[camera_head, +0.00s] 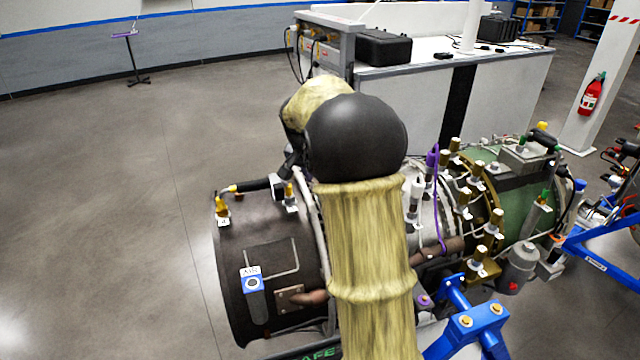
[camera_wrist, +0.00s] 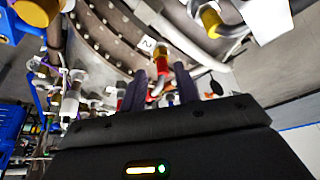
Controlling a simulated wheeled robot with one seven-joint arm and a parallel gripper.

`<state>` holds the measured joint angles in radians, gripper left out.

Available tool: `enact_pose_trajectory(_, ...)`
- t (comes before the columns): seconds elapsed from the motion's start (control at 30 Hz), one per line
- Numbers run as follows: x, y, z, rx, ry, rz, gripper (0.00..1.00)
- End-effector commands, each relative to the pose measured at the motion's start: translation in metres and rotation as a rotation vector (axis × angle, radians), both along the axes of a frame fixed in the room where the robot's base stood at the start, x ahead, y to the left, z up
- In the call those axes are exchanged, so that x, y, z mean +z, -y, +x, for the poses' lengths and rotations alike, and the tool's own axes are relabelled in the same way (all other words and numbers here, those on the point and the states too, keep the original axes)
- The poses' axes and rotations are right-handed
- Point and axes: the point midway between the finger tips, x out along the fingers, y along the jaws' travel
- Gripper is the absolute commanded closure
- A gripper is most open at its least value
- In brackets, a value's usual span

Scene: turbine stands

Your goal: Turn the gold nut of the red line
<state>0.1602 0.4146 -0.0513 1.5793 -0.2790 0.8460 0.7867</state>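In the wrist view, a gold nut (camera_wrist: 164,48) with a red band (camera_wrist: 162,66) below it stands on the engine casing, beside a white tag marked "2" (camera_wrist: 147,44). A pale bent tube runs from it down between my fingers. My gripper (camera_wrist: 161,82) is open, its two dark fingers apart on either side of this fitting. I cannot tell whether either finger touches it. In the head view, my covered arm hides much of the engine's middle, and I cannot make out the red line there.
Another gold nut (camera_wrist: 211,20) on a silver tube sits to the right in the wrist view. The head view shows the dark engine casing (camera_head: 235,285), a blue stand (camera_head: 465,325) and a white workbench (camera_head: 500,85) behind.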

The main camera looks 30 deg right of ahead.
Motion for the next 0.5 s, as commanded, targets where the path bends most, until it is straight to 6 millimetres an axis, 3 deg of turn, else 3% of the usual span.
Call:
enact_pose_trajectory(0.3,-0.045,0.015,0.012,-0.001,-0.003,0.0,0.69)
enact_pose_trajectory(0.5,-0.053,0.015,0.015,0.001,0.0,0.0,0.69)
